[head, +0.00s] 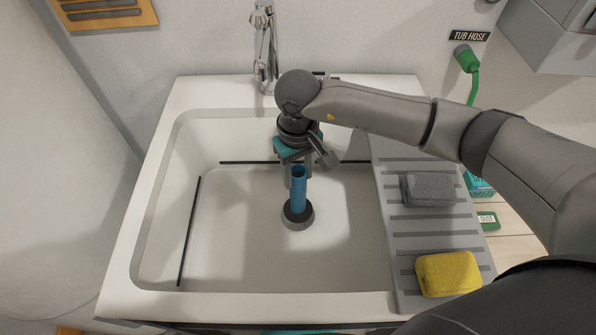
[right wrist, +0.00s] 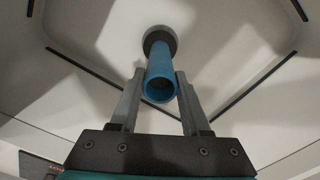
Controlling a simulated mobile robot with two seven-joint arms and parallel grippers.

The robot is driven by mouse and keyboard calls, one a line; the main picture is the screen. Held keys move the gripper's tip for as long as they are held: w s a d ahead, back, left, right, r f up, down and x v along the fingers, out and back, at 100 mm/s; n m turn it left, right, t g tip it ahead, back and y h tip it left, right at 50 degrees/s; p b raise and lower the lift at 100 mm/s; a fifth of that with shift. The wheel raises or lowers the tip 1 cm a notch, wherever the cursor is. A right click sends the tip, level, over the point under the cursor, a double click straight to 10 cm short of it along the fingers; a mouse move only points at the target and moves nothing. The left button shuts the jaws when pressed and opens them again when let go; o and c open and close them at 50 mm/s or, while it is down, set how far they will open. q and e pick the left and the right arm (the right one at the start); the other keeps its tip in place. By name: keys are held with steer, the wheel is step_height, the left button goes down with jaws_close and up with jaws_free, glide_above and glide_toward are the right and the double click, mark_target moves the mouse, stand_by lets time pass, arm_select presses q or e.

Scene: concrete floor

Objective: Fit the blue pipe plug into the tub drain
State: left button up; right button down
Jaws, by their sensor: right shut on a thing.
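The blue pipe plug (head: 298,190) is an upright blue tube with an open top, inside the white tub (head: 230,270). Its lower end meets a dark round collar (head: 297,218) at the tub's drain; whether it sits inside it or just above I cannot tell. In the right wrist view the plug (right wrist: 160,72) points at the dark collar (right wrist: 160,38). My right gripper (head: 293,180) comes down from above, shut on the upper part of the plug. Its two fingers flank the tube in the wrist view (right wrist: 158,88). My left gripper is not in view.
A ribbed drainboard (head: 400,255) on the right bears a grey sponge (head: 428,189) and a yellow sponge (head: 448,274). A chrome faucet (head: 265,50) stands at the back. A green hose (head: 470,75) hangs under a "TUB HOSE" sign (head: 469,36). The tub's left half is clear.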

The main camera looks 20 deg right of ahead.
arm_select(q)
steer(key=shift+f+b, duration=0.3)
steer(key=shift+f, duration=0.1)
arm_select(e)
steer(key=shift+f, duration=0.35)
steer(key=shift+c, duration=1.5)
jaws_free()
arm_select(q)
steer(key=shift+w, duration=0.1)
arm_select(e)
step_height(320, 180, up, 4)
steer(key=shift+f+p, duration=0.15)
steer(key=shift+p, duration=0.25)
step_height(320, 180, up, 4)
steer(key=shift+p, duration=0.35)
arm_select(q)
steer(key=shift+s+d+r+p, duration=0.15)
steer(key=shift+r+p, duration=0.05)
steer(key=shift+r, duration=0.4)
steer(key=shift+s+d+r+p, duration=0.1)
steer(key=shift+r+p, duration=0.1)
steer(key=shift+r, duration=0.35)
arm_select(e)
step_height(320, 180, up, 8)
steer(key=shift+f, duration=0.2)
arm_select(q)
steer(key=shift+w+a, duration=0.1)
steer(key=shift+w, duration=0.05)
